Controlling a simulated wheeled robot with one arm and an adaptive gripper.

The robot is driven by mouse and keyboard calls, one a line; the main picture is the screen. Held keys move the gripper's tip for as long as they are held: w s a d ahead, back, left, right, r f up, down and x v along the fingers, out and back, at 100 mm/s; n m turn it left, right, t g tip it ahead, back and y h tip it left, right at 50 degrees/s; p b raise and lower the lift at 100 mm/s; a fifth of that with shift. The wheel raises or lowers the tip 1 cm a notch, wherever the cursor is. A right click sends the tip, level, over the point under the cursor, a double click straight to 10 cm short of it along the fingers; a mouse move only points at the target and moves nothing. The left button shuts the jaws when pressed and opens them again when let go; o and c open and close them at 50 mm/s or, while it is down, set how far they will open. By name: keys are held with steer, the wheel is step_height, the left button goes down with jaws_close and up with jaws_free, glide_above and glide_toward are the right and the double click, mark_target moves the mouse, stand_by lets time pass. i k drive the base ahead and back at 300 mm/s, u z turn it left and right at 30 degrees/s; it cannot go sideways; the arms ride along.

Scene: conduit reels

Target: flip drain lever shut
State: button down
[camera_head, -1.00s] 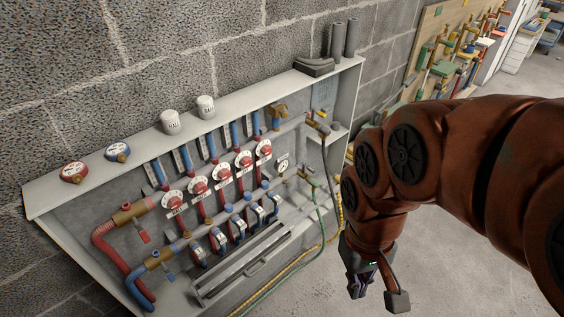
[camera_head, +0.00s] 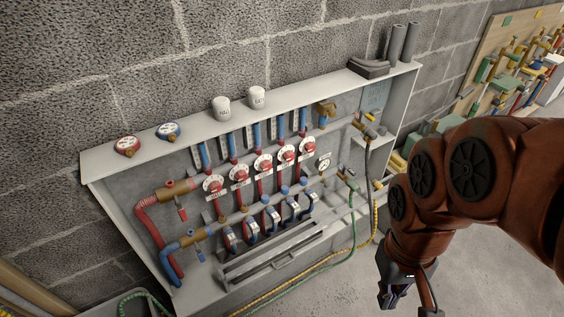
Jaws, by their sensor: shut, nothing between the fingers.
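An open manifold cabinet (camera_head: 117,188) stands against the block wall. At its right end are two small brass valves: an upper one (camera_head: 366,128) with a dark hose, and a lower one (camera_head: 345,176) with a green hose running down from it. The lever on either is too small to read, and I cannot tell which is the drain lever. My gripper (camera_head: 396,297) points down, shut and empty, to the right of the cabinet's lower front and apart from it.
A row of red dials (camera_head: 263,165) fills the cabinet's middle. Two white cups (camera_head: 222,108) and grey pipe insulation (camera_head: 404,44) stand on top. A yellow hose (camera_head: 302,287) runs along the front. A tool board (camera_head: 520,55) is at the back right. Bare floor lies around my gripper.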

mark_target(350, 171)
steer(key=u, duration=0.4)
steer(key=k, duration=1)
steer(key=z, duration=0.6)
steer(key=i, duration=1.5)
steer(key=u, duration=0.2)
